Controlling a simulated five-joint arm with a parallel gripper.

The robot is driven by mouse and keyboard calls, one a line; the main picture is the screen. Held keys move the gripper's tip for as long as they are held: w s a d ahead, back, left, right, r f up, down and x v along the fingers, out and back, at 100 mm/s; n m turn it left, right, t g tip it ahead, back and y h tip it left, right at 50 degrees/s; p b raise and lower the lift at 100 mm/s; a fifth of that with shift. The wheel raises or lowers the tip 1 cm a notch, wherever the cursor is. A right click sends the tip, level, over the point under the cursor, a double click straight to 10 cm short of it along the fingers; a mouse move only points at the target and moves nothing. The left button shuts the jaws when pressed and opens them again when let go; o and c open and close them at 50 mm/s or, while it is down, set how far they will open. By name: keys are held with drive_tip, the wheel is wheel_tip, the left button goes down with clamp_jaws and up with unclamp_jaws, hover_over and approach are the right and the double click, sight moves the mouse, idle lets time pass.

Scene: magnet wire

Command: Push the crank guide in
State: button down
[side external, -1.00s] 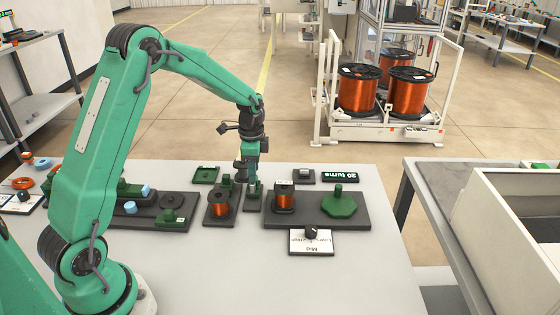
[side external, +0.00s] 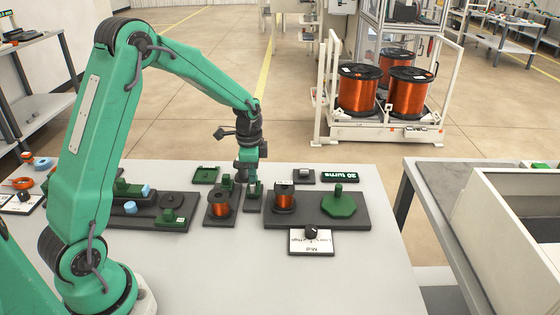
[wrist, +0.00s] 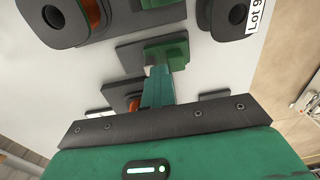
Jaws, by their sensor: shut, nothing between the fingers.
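The crank guide appears to be the small green block (side external: 254,189) on a narrow dark base, between the copper wire spool (side external: 222,206) and the winding unit's wound coil (side external: 285,199). In the wrist view a green block (wrist: 172,50) on a dark plate lies just beyond my fingertips. My gripper (side external: 250,178) is shut and empty, pointing down at the green block; whether it touches is hard to tell. The octagonal green crank (side external: 339,206) with its upright knob sits on the dark winder base (side external: 362,217) at the right.
A dial on a white card (side external: 311,241) lies in front of the winder. A "20 turns" display (side external: 340,176) stands behind it. A green tray (side external: 206,175) and a dark fixture plate (side external: 150,222) with small parts lie left. The table's front is clear.

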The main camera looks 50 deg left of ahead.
sight(253, 185)
drive_tip(key=f, duration=0.1)
drive_tip(key=s+d+f, duration=0.1)
drive_tip(key=f, duration=0.1)
drive_tip(key=shift+s+d, duration=0.1)
drive_tip(key=shift+d, duration=0.05)
drive_tip(key=shift+s+d, duration=1.5)
drive_tip(key=shift+s, duration=0.1)
drive_tip(key=c, duration=1.8)
unclamp_jaws()
drive_tip(key=shift+r, duration=1.1)
drive_tip(key=shift+c, duration=0.6)
drive_tip(key=o, duration=0.6)
drive_tip(key=shift+r+g, duration=0.3)
drive_tip(key=shift+r, duration=0.25)
drive_tip(key=shift+c, duration=0.2)
drive_tip(key=shift+w+a+r, duration=0.1)
drive_tip(key=shift+r, duration=1.7)
drive_tip(key=shift+r, duration=0.15)
